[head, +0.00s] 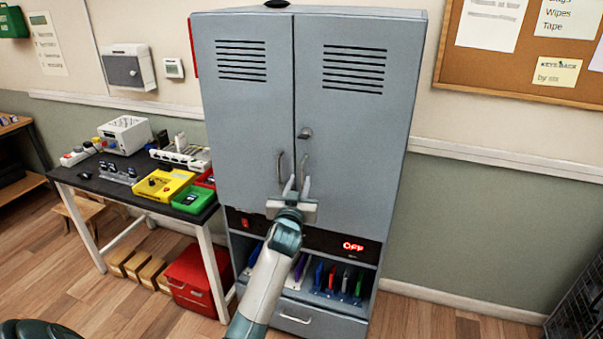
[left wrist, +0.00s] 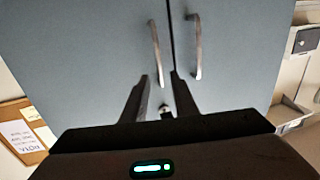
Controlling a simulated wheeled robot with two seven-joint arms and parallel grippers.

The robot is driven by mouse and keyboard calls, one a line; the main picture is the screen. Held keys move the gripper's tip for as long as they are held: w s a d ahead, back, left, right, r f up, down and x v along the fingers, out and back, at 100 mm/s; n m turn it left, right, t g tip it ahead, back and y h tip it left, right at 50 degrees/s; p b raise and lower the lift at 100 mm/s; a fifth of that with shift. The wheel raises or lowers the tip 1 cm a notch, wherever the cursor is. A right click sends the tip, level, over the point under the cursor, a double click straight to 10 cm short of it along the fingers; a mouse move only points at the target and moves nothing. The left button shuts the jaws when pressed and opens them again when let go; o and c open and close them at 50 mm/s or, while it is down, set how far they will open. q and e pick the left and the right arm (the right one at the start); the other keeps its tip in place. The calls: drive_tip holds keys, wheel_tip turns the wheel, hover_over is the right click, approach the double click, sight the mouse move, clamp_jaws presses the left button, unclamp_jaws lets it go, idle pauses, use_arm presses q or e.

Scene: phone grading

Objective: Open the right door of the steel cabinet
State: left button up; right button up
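The grey steel cabinet (head: 260,110) stands in the middle of the head view with both upper doors shut. Its right door (head: 355,125) has a vertical bar handle (head: 303,168) near the centre seam, below a small lock knob (head: 305,133). My left gripper (head: 297,184) is at the handles' height, fingers pointing at the door. The left wrist view looks turned over: the right door's handle (left wrist: 155,50) shows left of the seam. Its near end lies between the spread fingertips (left wrist: 161,78) in the picture; contact cannot be told. My right gripper is out of view.
The left door's handle (head: 281,167) is close beside the fingers. A dark table (head: 90,170) with devices and trays stands left, a red bin (head: 196,284) below it. An open shelf with coloured phones (head: 333,280) is under the doors.

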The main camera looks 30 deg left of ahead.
sight(303, 172)
use_arm(q)
drive_tip(key=shift+p+x, duration=0.45)
drive_tip(key=shift+x, duration=1.6)
clamp_jaws()
